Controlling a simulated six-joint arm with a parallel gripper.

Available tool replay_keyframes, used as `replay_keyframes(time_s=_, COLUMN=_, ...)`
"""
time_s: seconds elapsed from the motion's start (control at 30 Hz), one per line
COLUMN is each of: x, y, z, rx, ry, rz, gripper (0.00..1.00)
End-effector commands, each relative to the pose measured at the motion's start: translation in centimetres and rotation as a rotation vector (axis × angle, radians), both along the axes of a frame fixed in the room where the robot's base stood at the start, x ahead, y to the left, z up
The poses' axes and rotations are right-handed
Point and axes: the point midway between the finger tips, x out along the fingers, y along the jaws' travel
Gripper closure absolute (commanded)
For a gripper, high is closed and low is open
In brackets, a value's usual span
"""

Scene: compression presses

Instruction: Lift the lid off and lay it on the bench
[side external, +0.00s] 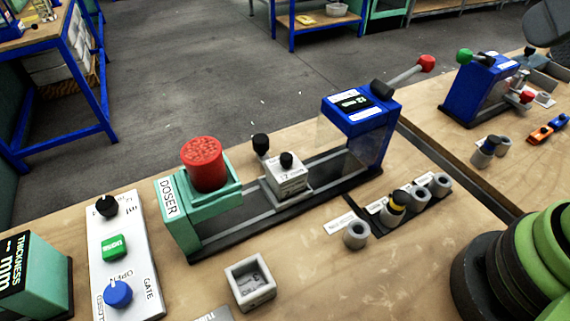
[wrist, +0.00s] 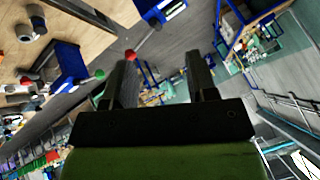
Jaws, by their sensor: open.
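A round red lid-like piece with a bumpy top (side external: 204,163) sits upright in the green doser (side external: 176,222) at the left of the press rail in the side external view; I take it to be the lid. The wooden bench (side external: 318,280) lies under it, and its surface also shows at upper left in the wrist view (wrist: 88,30). My gripper (wrist: 161,62) shows in the wrist view with its two dark fingers apart and nothing between them. It faces out over the floor, away from the doser. I cannot make out its fingers in the side external view.
A grey square cup (side external: 250,283) stands in front of the doser. A control panel (side external: 122,255) lies left. A carriage block (side external: 287,178) and blue press (side external: 360,120) with a red-knobbed lever (side external: 426,64) stand along the rail. Several grey rings (side external: 356,234) sit in front. Bare bench lies front centre.

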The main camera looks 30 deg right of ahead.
Motion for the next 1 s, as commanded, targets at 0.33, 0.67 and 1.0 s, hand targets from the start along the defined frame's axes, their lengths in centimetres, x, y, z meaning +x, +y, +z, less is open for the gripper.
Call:
replay_keyframes(time_s=0.33, x=1.8, y=0.6, z=0.7, rx=0.006, ry=0.059, rz=0.02, gripper=0.48)
replay_keyframes(time_s=0.67, x=11.0, y=5.6, z=-0.1, rx=-0.024, ry=0.324, rz=0.08, gripper=0.48)
replay_keyframes(time_s=1.0, x=17.6, y=14.0, z=-8.4, rx=-0.143, ry=0.553, rz=0.098, gripper=0.48)
